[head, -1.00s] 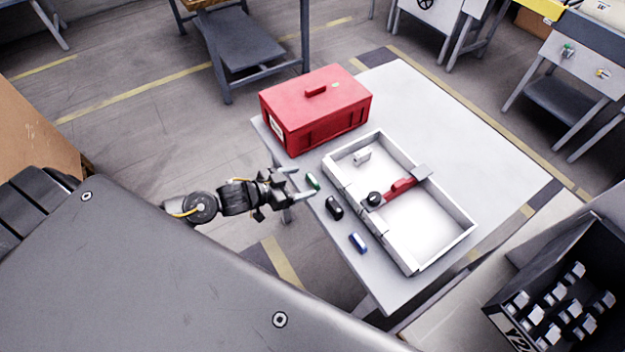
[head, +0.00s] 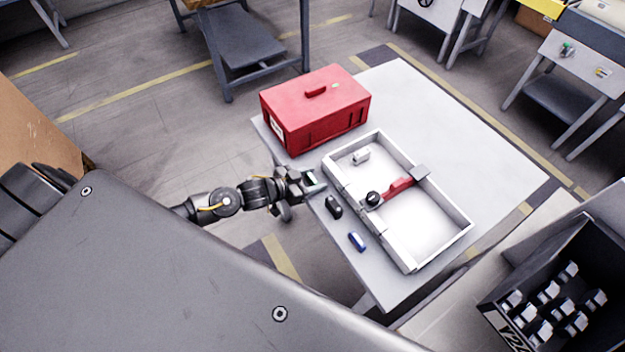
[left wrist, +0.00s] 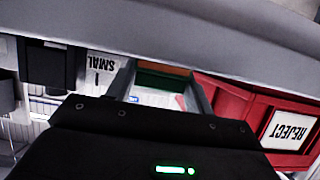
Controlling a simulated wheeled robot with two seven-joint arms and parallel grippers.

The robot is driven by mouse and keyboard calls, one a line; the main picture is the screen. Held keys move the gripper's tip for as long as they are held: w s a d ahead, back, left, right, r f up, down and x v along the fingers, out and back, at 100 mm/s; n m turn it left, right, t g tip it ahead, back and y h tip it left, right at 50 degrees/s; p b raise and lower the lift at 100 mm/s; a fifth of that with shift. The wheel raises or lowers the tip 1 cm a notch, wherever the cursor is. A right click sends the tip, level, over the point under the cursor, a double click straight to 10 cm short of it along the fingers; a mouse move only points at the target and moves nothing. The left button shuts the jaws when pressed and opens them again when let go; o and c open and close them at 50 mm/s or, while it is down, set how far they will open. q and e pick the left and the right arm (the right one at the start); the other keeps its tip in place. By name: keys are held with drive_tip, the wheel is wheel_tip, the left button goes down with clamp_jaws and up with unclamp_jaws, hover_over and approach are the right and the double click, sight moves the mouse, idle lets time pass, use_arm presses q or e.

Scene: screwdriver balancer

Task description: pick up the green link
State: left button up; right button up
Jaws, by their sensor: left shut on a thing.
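My left gripper (head: 315,180) is shut on the green link at the left edge of the white table, between the red box and the black link. The green link (left wrist: 162,83) shows as a dark green band between the two fingers in the left wrist view. In the head view it is mostly hidden by the fingers. Whether it still touches the table, I cannot tell. A black link (head: 333,207) and a blue link (head: 357,242) lie along the same table edge. My right gripper is not in view.
A red box (head: 318,112) stands just behind the gripper; its REJECT label (left wrist: 288,131) shows in the left wrist view. A white divided tray (head: 450,247) holds a red-and-black tool (head: 398,188) and a small white part (head: 361,156). The table's far right (head: 450,120) is clear.

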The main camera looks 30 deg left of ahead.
sight(312, 178)
use_arm(q)
wheel_tip(312, 178, up, 10)
drive_tip(key=shift+r+b, duration=0.1)
drive_tip(key=shift+b, duration=0.35)
